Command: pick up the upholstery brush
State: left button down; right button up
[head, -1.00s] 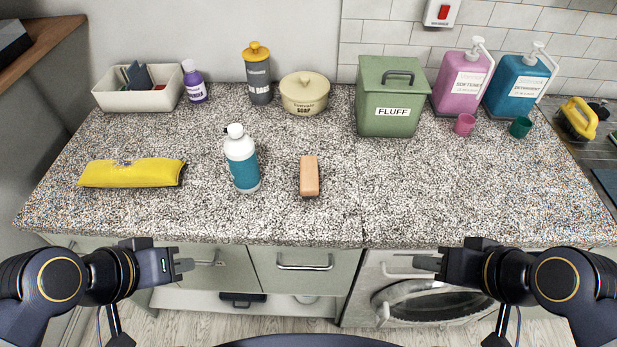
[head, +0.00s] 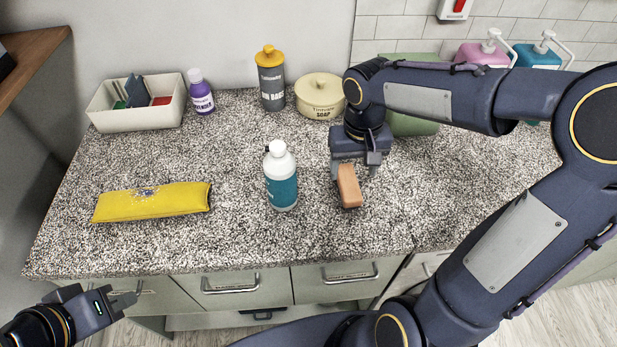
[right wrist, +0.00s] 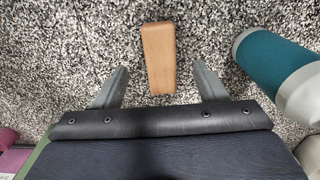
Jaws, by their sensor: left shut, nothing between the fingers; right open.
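The upholstery brush appears as a tan wooden block (head: 349,187) lying on the speckled counter, right of the white and teal bottle (head: 281,178). Its bristles are not visible. My right gripper (head: 355,170) is open over the far end of the brush and points down. In the right wrist view the brush (right wrist: 158,55) lies between the lines of the two open fingers (right wrist: 160,72), with a gap on each side. I cannot tell how far above the counter the fingertips are. My left gripper (head: 128,300) is shut and empty, in front of the counter at lower left.
The teal bottle (right wrist: 275,62) stands close beside the right gripper. A yellow pouch (head: 152,202) lies at left. A bin (head: 137,118), a purple bottle (head: 201,92), a grey canister (head: 271,80) and a cream pot (head: 320,95) line the back. My right arm partly hides the green box (head: 412,126).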

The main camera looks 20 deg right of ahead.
aim_at(350, 186)
jog(key=shift+w+a+f, duration=0.2)
jog(key=shift+w+f, duration=0.15)
jog(key=f, duration=0.7)
jog(key=shift+s+d+f+p, duration=0.15)
jog(key=shift+s+f+p, duration=0.1)
jog(key=shift+p, duration=0.1)
jog(key=c, duration=1.1)
